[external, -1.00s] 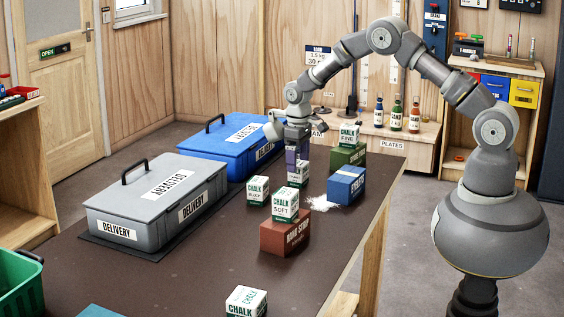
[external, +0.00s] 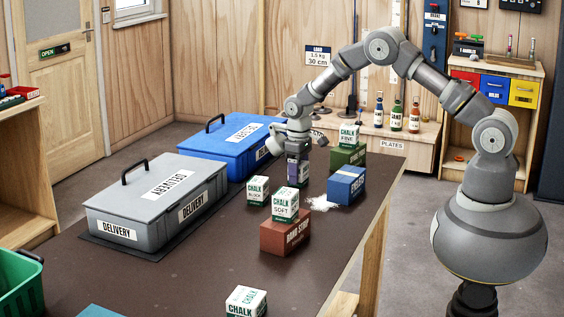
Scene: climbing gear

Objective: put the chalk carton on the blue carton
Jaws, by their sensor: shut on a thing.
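My gripper (external: 298,148) is at the far part of the brown table, just above and overlapping a narrow purple carton (external: 298,172).
One chalk carton (external: 258,192) stands on the table, another (external: 285,204) on a red carton (external: 284,236), another (external: 348,135) on a green carton (external: 349,156), and one (external: 246,302) at the front. A grey box (external: 150,205) and a blue box (external: 228,142) stand left.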

